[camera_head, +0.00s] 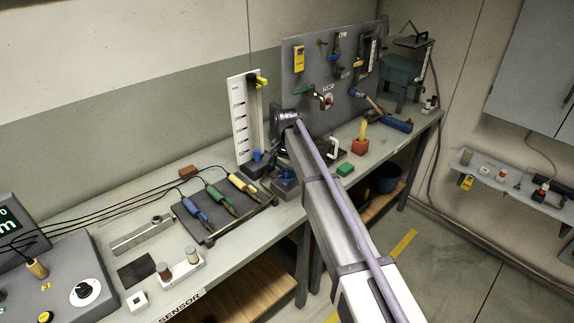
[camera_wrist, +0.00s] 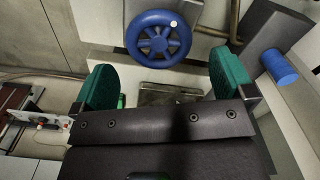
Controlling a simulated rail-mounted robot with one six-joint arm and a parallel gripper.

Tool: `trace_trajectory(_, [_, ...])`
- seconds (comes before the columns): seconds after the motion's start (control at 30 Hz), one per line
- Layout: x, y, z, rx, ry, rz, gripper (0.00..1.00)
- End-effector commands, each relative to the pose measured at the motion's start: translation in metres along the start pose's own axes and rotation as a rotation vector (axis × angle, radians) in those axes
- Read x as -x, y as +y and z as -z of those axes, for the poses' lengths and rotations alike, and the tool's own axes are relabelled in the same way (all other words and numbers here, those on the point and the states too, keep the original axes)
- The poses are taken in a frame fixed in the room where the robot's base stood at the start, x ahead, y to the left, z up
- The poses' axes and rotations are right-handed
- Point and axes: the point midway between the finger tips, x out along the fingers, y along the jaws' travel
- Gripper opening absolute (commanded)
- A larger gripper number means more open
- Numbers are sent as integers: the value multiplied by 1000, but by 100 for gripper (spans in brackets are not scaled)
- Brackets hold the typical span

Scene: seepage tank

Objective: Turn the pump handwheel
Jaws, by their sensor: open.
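The blue handwheel (camera_wrist: 148,50) is a spoked ring with a small white dot near its upper right rim. It shows in the wrist view at the top middle, beyond the fingertips. In the head view a blue wheel-like part (camera_head: 285,175) shows low beside my arm, on a dark block on the bench. My gripper (camera_wrist: 162,74) is open, its two green fingers wide apart with nothing between them. The wheel appears ahead of the gap between the fingers, and no contact shows. In the head view my arm hides most of the gripper.
A blue cylinder (camera_wrist: 279,66) on a dark block sits right of the right finger. A pipe (camera_wrist: 234,18) runs beside the wheel. A white scale board (camera_head: 240,120), a tool pegboard (camera_head: 310,75) and a tray of coloured-handled probes (camera_head: 215,210) stand around the bench spot.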

Motion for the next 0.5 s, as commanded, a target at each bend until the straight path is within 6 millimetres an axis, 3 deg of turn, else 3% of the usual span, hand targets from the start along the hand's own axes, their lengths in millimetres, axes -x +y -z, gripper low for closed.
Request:
trace_trajectory(0.03, [26,0,0,0,0,0,100])
trace_trajectory(0.2, [67,0,0,0,0,0,100])
trace_trajectory(0.33, [82,0,0,0,0,0,100])
trace_trajectory(0.5, [80,0,0,0,0,0,100])
